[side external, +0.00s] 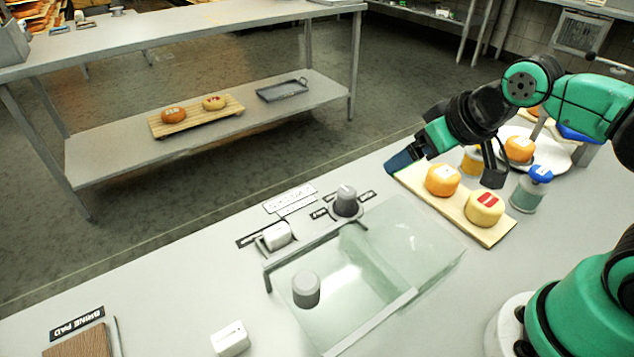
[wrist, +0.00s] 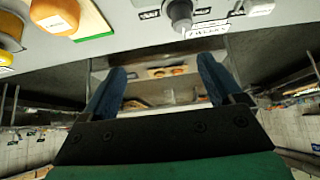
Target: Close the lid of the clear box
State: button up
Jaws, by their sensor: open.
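The clear box (side external: 375,318) is sunk into or standing on the grey counter at front centre, with a pale frame along its edges. A clear pane (side external: 425,240) shows at its right side; I cannot tell how far the lid is open. A grey knob (side external: 306,289) shows over the box's left part. My gripper (side external: 403,160) is above the counter's far edge, behind and right of the box and apart from it. In the wrist view its two blue fingers (wrist: 160,82) are spread with nothing between them.
A wooden board (side external: 488,236) holds an orange cheese (side external: 442,180) and a yellow cheese (side external: 485,208), near my gripper. A grey dial (side external: 347,202) and a white switch (side external: 277,236) stand behind the box. A blue-capped jar (side external: 530,190) is at right. A white block (side external: 230,339) lies at front left.

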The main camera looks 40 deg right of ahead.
aim_at(360, 256)
jog(key=a+n, duration=0.2)
jog(key=a, duration=0.1)
jog(key=a+r+n+g+y, duration=0.1)
jog(key=a+n, duration=0.1)
jog(key=a, duration=0.1)
jog(key=w+a+r+n+g+y, duration=0.1)
jog(key=a+n, duration=0.1)
jog(key=a, duration=0.1)
jog(key=shift+a+r, duration=0.1)
jog(key=shift+r, duration=0.05)
jog(key=c, duration=1.1)
jog(key=s+a+n+g, duration=0.1)
jog(key=a+n, duration=0.2)
jog(key=a, duration=0.1)
jog(key=s+a+r+n+g+y, duration=0.1)
jog(key=a+n, duration=0.2)
jog(key=a, duration=0.2)
jog(key=s+a+n+g, duration=0.2)
jog(key=a+n, duration=0.1)
jog(key=a, duration=0.2)
jog(key=shift+a+r+n+y, duration=0.1)
jog(key=shift+r+n+y, duration=0.2)
jog(key=shift+y, duration=0.1)
grip_shut()
jog(key=shift+s+d+f, duration=0.1)
jog(key=shift+d+f, duration=0.1)
jog(key=shift+f, duration=2.15)
jog(key=shift+d+f, duration=0.2)
jog(key=shift+f, duration=2.15)
jog(key=shift+d, duration=0.1)
